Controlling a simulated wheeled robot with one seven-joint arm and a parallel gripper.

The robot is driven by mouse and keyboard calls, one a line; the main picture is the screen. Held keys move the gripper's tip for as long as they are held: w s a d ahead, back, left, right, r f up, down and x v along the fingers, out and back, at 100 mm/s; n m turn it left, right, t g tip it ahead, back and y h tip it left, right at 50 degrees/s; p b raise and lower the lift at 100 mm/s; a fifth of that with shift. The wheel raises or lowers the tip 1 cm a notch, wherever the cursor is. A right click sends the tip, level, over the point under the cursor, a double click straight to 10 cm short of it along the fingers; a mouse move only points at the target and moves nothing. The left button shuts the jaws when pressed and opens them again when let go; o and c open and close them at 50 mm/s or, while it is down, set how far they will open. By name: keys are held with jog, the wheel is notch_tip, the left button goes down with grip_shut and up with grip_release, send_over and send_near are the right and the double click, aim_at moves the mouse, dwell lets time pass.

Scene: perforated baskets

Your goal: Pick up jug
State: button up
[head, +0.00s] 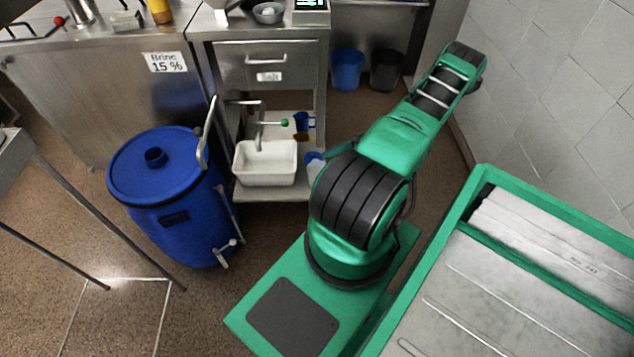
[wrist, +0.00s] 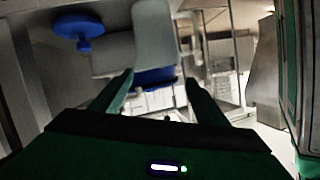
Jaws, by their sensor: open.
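A small pale container with a blue top (head: 315,160) stands on the low shelf in the head view, partly hidden by my arm. It may be the jug, but I cannot tell for sure. A small blue vessel with a handle (head: 303,121) is on the shelf just above it. In the wrist view, a pale upright shape (wrist: 154,35) with a blue part (wrist: 155,77) shows beyond my gripper (wrist: 158,84); I cannot tell whether it is the jug. My gripper's fingers are apart with nothing clearly between them. The head view does not show the fingertips.
A white basin (head: 265,163) stands on the low shelf. A large blue drum (head: 170,215) is at left. A blue bucket (head: 347,68) and a black bucket (head: 386,70) stand at the back. The tiled wall (head: 570,80) is close to my arm at right.

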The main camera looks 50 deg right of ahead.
notch_tip(320, 180, down, 6)
jog(key=s+t+h, duration=0.1)
jog(key=s+t, duration=0.2)
jog(key=t, duration=0.3)
jog(key=shift+n, duration=0.4)
jog(key=shift+f+x, duration=0.1)
jog(key=shift+x, duration=2.75)
jog(key=shift+f+x, duration=0.15)
jog(key=shift+x, duration=2.7)
jog(key=c, duration=0.8)
